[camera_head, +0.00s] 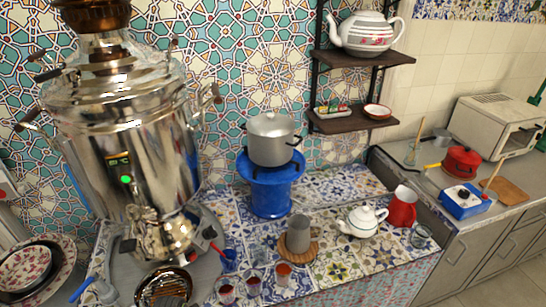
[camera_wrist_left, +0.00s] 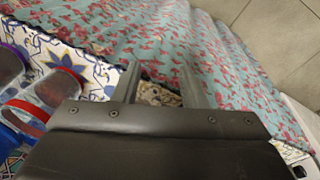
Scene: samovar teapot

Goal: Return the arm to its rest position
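My left gripper (camera_wrist_left: 160,85) shows in the left wrist view with its two fingers apart and nothing between them. Behind the fingers is a turquoise cloth (camera_wrist_left: 140,35) with pink flowers, hanging at the counter's front. Neither gripper nor arm shows in the head view, so my right gripper is not seen. The large shiny samovar (camera_head: 150,160) stands at the left in the head view. A white teapot (camera_head: 362,222) stands upright on the tiled counter at the right of centre.
A grey pot (camera_head: 270,142) sits on a blue stand (camera_head: 270,195). A grey canister (camera_head: 298,235), red jug (camera_head: 402,207) and several small glasses crowd the counter. Shelves (camera_head: 355,60) hang above.

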